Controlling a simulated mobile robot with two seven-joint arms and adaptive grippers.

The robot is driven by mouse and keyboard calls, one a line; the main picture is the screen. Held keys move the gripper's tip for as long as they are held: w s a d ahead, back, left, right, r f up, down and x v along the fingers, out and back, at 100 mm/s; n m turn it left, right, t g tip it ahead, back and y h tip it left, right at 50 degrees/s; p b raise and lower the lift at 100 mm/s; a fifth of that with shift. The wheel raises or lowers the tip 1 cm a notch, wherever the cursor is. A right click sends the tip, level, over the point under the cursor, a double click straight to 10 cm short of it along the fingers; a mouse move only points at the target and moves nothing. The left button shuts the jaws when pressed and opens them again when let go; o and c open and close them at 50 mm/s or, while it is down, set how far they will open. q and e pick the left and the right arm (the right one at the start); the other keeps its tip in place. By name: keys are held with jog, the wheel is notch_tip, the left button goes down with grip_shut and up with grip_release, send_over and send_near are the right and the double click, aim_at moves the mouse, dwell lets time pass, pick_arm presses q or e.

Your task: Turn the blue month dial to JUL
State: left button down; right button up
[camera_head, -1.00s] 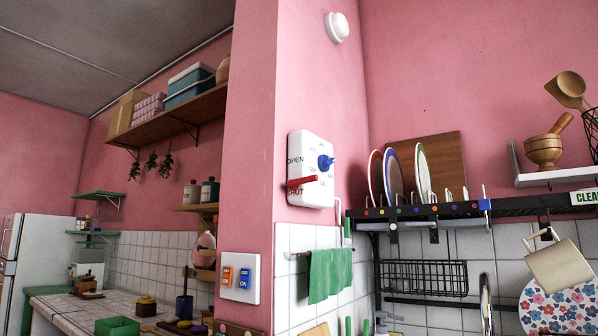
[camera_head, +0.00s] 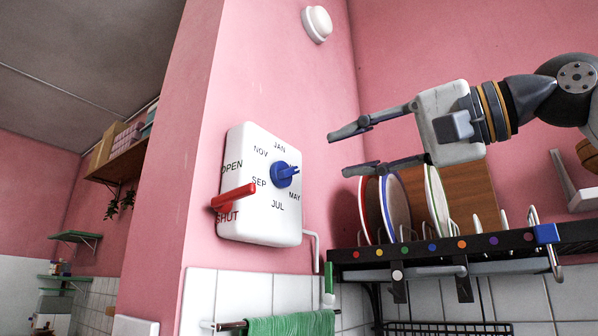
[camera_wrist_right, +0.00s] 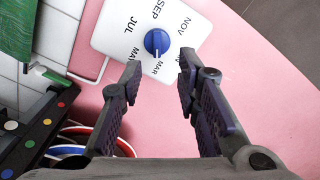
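The blue month dial (camera_head: 284,174) sits on a white wall box (camera_head: 262,225) with month labels around it. Its raised handle points right in the head view, and its white line seems to point at MAR in the right wrist view (camera_wrist_right: 157,42). JUL is printed below the dial in the head view. My right gripper (camera_head: 341,153) is open and empty, to the right of the dial and apart from it. Its spread fingers (camera_wrist_right: 160,63) point towards the dial in the right wrist view. My left gripper is not in view.
A red lever (camera_head: 233,197) between OPEN and SHUT sticks out left of the dial. Below my right gripper, plates (camera_head: 395,207) stand in a dark rack (camera_head: 470,247). A green towel (camera_head: 290,327) hangs under the box. The wall between gripper and box is clear.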

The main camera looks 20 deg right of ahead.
aim_at(292, 171)
jog(key=x, duration=0.9)
jog(key=shift+w+f, duration=0.1)
jog(key=shift+w, duration=0.1)
grip_shut()
